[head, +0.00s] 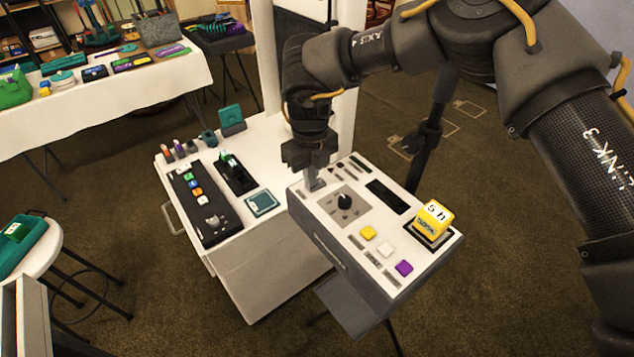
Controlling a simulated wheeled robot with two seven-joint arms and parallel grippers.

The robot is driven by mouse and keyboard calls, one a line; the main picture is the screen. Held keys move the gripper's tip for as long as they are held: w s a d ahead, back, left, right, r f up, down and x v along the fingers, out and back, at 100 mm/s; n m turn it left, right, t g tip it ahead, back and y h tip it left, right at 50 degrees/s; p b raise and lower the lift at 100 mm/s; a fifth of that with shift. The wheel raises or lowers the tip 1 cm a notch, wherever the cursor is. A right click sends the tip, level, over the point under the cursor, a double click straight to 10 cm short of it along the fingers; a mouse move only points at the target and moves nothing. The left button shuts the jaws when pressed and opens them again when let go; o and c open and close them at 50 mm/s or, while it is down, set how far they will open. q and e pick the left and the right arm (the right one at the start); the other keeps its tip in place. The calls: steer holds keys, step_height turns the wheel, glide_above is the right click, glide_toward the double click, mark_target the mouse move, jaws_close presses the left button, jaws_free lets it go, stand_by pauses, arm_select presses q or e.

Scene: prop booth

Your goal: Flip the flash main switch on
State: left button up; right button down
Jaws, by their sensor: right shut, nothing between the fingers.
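A white-topped control box (330,219) with grey sides stands at the centre right. Its top carries a black knob (344,202) on a grey plate, a dark display panel (387,196) and yellow, white and purple buttons. My right arm comes in from the right. My right gripper (314,184) points down at the box's back left corner, shut with nothing in it, at or just above the top surface. I cannot tell if it touches. No part is clearly recognisable as the flash main switch; the gripper covers part of that corner. My left gripper is out of view.
A yellow block (434,216) sits in a dark recess at the box's right end. A white cabinet (262,262) on the left holds a black button panel (200,203) and small items. A black stand (428,135) rises behind the box. A cluttered white table (120,100) stands back left.

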steer(key=shift+f, duration=0.2)
steer(key=shift+r, duration=0.1)
step_height(320, 180, up, 7)
steer(key=p, duration=0.5)
stand_by(0.6)
